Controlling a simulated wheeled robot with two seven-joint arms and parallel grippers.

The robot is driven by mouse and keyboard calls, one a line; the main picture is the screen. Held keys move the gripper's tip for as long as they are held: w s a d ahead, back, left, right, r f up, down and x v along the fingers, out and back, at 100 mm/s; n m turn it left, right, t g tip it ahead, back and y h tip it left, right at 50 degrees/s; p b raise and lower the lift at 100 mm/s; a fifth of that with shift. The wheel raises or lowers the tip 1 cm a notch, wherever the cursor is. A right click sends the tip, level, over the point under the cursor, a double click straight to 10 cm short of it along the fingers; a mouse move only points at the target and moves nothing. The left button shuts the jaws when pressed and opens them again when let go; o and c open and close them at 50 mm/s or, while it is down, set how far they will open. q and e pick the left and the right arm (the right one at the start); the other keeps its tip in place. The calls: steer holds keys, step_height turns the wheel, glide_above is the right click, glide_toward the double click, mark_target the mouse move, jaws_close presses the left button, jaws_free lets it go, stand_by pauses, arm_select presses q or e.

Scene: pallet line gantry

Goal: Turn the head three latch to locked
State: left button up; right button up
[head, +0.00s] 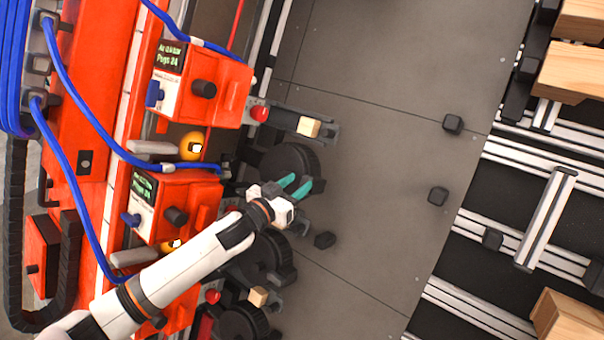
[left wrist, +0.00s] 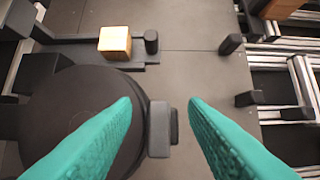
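Orange print-head units stand along the left of the head view, an upper one (head: 215,90) and a lower one (head: 190,200); I cannot read which is head three. Each carries a dark round knob and a blue knob. My left gripper (head: 299,186) has teal fingers, apart and empty, over a dark round disc (head: 292,160). In the left wrist view the disc (left wrist: 75,115) lies below the left finger, and a dark grey block (left wrist: 160,129) at its edge shows between the fingertips. I cannot tell whether this block is the latch. My right gripper is not in view.
A small wooden block (head: 308,126) sits on a dark bracket beside the disc. Blue cables (head: 75,130) loop over the orange units. Several dark stubs, such as one (head: 452,124), stand on the open grey floor (head: 380,200). Rails and wooden blocks (head: 570,75) are at right.

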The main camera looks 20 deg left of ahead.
arm_select(q)
steer(key=shift+x, duration=1.35)
jaws_close()
